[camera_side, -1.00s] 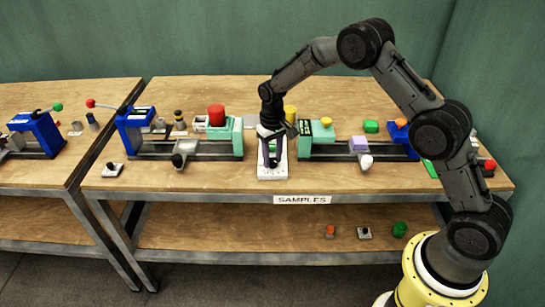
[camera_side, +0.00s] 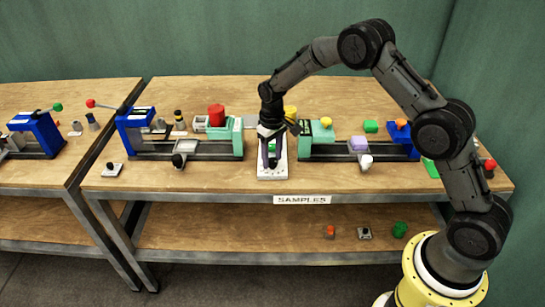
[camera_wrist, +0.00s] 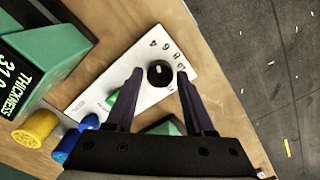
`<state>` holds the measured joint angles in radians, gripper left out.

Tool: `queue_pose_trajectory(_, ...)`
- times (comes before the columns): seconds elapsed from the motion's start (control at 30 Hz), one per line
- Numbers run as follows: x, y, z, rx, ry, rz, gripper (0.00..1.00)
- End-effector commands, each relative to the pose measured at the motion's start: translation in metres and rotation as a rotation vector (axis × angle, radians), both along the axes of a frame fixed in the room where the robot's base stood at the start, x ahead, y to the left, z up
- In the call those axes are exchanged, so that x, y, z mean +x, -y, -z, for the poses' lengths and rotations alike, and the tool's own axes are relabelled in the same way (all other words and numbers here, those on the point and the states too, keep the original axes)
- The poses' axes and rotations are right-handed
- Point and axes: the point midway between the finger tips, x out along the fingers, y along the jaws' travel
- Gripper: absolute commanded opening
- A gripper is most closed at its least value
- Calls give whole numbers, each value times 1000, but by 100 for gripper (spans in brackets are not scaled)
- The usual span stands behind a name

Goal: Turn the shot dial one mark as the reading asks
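The shot dial (camera_wrist: 159,73) is a round black knob with a white pointer line, set on a white panel (camera_wrist: 96,92) with several printed marks along one side. In the side view the white panel (camera_side: 272,173) lies near the bench's front edge. My gripper (camera_wrist: 161,76) is open, its two dark fingers on either side of the dial. A small gap seems to show on both sides, but contact is hard to judge. A green display box (camera_wrist: 45,62) reads THICKNESS with digits starting 31; the rest is cut off.
A green button (camera_wrist: 113,100) on the panel is partly behind the left finger. A yellow cylinder (camera_wrist: 35,129) and a blue part (camera_wrist: 66,146) stand beside the display box. Presses with a red cylinder (camera_side: 216,115) and a lilac block (camera_side: 358,143) flank the panel.

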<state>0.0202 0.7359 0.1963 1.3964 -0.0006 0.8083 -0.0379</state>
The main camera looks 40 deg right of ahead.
Motion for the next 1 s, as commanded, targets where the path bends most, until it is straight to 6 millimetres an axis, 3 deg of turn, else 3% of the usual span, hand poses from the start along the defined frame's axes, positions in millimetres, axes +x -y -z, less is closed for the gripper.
queue_pose_trajectory(0.1, 0, 0, 1, 0, -2, 1, 71)
queue_pose_trajectory(0.47, -1, 0, -4, 0, -3, 3, 71)
queue_pose_trajectory(0.67, 0, 0, -36, 0, 1, 3, 71)
queue_pose_trajectory(1.0, 0, 0, -108, 0, 1, 2, 71)
